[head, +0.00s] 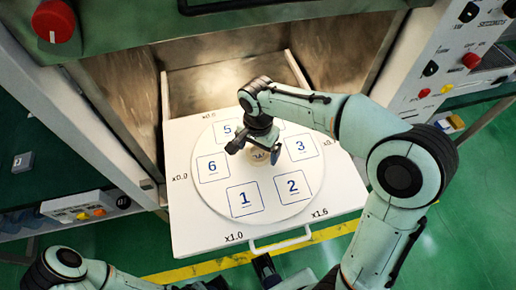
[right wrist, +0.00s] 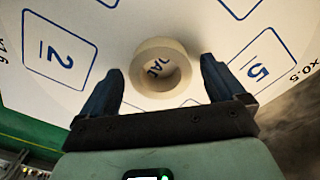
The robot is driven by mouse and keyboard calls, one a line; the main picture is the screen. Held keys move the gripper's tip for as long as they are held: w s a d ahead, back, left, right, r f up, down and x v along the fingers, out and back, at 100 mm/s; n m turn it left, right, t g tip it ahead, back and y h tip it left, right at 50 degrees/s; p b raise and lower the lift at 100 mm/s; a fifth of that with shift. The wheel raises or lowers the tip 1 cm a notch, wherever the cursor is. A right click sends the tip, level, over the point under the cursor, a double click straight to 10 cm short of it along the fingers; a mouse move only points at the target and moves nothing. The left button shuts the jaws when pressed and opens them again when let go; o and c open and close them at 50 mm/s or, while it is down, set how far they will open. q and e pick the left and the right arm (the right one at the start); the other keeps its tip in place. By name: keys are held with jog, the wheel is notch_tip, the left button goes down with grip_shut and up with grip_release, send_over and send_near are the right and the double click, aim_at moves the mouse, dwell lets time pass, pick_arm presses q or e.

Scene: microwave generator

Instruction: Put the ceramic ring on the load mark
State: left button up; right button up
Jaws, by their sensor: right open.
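The ceramic ring (head: 259,157) is a cream, thick-walled ring lying flat at the middle of the round white turntable (head: 262,208). In the right wrist view the ring (right wrist: 160,68) lies around part of the blue load mark (right wrist: 158,68), whose letters show through its hole; some of the mark is hidden under the ring. My right gripper (head: 256,141) is over the middle of the turntable, and in the right wrist view my right gripper (right wrist: 162,70) is open, its two fingers apart on either side of the ring. A dark part at the bottom of the head view looks like my left gripper (head: 265,268); its jaws are unclear.
The turntable has numbered squares around the ring and sits on a white pulled-out tray (head: 205,240) with a front handle (head: 280,243). The open chamber (head: 220,85) is behind. Control panels with knobs flank it left and right.

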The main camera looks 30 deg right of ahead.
aim_at(258, 151)
notch_tip(258, 151, up, 7)
jog(key=shift+p, duration=0.55)
